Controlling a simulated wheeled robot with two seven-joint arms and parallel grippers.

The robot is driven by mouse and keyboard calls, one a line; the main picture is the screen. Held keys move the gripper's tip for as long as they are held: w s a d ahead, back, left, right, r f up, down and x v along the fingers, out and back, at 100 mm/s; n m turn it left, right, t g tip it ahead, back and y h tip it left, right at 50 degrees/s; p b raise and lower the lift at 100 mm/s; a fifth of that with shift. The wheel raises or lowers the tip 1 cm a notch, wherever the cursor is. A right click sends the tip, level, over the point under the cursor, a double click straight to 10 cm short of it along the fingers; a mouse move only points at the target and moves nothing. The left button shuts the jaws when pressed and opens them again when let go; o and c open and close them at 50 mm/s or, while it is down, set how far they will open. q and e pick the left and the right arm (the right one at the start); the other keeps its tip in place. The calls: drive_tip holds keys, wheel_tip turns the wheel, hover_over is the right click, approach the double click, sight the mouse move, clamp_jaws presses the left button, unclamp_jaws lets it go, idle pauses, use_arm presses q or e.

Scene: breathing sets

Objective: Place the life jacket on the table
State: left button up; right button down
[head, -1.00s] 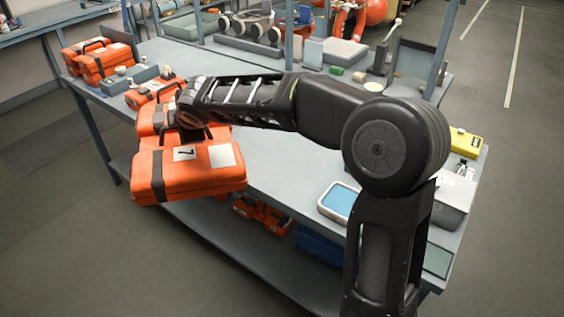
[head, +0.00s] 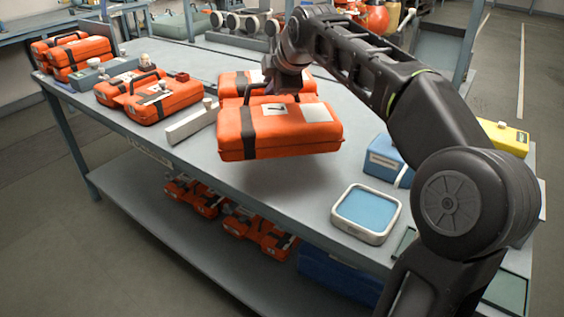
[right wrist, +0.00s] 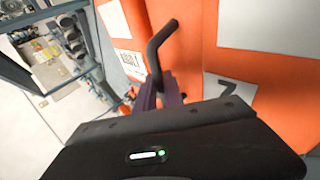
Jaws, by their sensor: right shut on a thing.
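The orange life jacket (head: 285,138), a boxy pack with black straps, a black handle and white labels, hangs over the front part of the table (head: 225,178). My right gripper (head: 283,85) is shut on its handle from above. A shadow below suggests it is held a little above the tabletop. In the right wrist view, the orange pack (right wrist: 190,45) fills the right side, with the black handle at the dark fingers (right wrist: 160,92). My left gripper is not in view.
More orange packs (head: 160,100) lie on the table's left part, with a grey block (head: 192,124) nearby. A blue-topped tray (head: 366,210), a blue box (head: 385,160) and a yellow case (head: 505,137) stand to the right. Orange packs (head: 258,230) lie on the lower shelf.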

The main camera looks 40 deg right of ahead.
sight(286, 110)
drive_tip(key=shift+r, duration=0.1)
drive_tip(key=shift+f+b, duration=0.85)
drive_tip(key=shift+f, duration=2.25)
drive_tip(key=shift+f+b, duration=0.45)
drive_tip(key=shift+f, duration=1.5)
drive_tip(key=c, duration=1.5)
unclamp_jaws()
drive_tip(key=shift+o, duration=0.2)
drive_tip(key=p+v, duration=0.1)
drive_tip(key=v, duration=1.1)
drive_tip(key=shift+a, duration=0.1)
